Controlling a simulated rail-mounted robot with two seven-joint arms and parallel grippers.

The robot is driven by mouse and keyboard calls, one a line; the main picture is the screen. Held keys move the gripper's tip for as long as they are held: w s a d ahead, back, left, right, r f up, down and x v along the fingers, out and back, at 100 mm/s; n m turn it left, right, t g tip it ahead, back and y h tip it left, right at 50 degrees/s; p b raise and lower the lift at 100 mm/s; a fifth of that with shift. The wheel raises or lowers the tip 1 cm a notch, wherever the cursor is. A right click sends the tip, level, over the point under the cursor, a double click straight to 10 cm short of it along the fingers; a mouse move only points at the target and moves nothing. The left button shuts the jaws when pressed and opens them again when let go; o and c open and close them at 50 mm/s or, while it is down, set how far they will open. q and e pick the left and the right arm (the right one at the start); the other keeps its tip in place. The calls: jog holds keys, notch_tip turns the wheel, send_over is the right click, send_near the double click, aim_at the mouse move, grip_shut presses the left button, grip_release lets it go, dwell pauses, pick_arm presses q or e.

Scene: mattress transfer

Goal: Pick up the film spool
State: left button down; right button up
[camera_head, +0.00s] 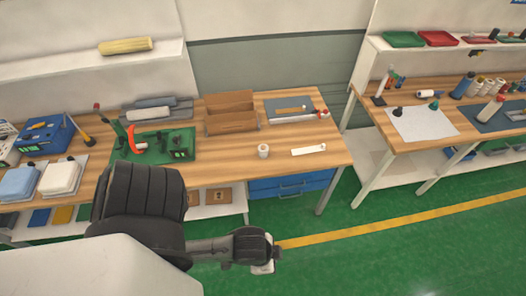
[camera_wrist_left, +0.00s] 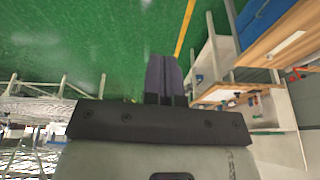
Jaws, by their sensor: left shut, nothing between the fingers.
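A small white roll (camera_head: 263,150) stands upright near the front of the left wooden workbench (camera_head: 228,165); it may be the film spool, but I cannot tell for sure. Other rolls are a long pale yellow one (camera_head: 125,46) on the upper shelf and grey ones (camera_head: 150,108) at the back of the bench. My left gripper (camera_head: 263,268) is out over the green floor, in front of the bench and well apart from the white roll. In the left wrist view its dark fingers (camera_wrist_left: 165,78) are shut and empty. My right gripper is not in view.
A brown open box (camera_head: 231,122), a green mat with tools (camera_head: 155,147) and a white strip (camera_head: 309,150) share the bench. Blue drawers (camera_head: 290,185) sit beneath. A second bench (camera_head: 455,150) stands to the right. Green floor is free in front.

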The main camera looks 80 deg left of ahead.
pick_arm(q)
jog(key=c, duration=1.8)
grip_release()
jog(key=o, duration=1.7)
jog(key=shift+c, duration=0.2)
